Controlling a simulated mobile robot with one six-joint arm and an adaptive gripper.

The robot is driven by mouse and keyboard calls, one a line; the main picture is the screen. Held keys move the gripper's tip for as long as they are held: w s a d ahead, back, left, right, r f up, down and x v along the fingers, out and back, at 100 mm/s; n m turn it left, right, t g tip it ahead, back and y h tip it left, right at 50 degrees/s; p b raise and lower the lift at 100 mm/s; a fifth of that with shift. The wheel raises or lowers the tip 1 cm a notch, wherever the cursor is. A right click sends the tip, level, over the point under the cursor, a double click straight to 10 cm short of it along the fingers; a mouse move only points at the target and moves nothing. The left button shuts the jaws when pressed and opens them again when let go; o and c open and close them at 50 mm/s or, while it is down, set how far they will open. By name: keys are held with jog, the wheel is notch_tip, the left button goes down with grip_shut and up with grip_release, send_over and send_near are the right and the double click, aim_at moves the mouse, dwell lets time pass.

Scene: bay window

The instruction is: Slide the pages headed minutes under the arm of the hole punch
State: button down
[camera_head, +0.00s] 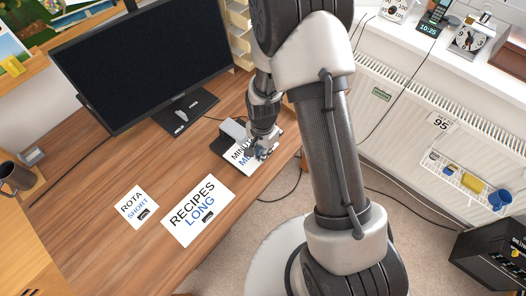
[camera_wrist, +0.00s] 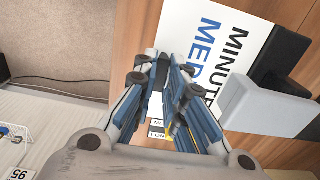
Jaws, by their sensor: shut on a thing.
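The white pages headed MINUTES (camera_head: 243,158) lie near the desk's right edge, with blue lettering below the heading. They also show in the wrist view (camera_wrist: 187,32). The hole punch (camera_head: 232,129) has a light grey arm and a black base; in the wrist view the punch (camera_wrist: 268,104) stands at the right. Its grey arm overlaps the end of the heading; I cannot tell how far the sheet reaches between arm and base. My gripper (camera_head: 264,150) is shut on the pages at their edge away from the punch; its fingertips (camera_wrist: 152,70) hide part of them.
RECIPES LONG pages (camera_head: 198,210) and a smaller ROTA SHORT sheet (camera_head: 137,206) lie to the left on the desk. A monitor (camera_head: 145,60) stands behind. The desk ends just right of my gripper, above carpet, with a radiator (camera_head: 400,110) beyond. Bare desk lies at front left.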

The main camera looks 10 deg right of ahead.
jog(key=c, duration=1.6)
grip_release()
jog(key=shift+o, duration=0.2)
jog(key=shift+r, duration=0.1)
jog(key=shift+r+p, duration=2.6)
jog(key=shift+r, duration=0.85)
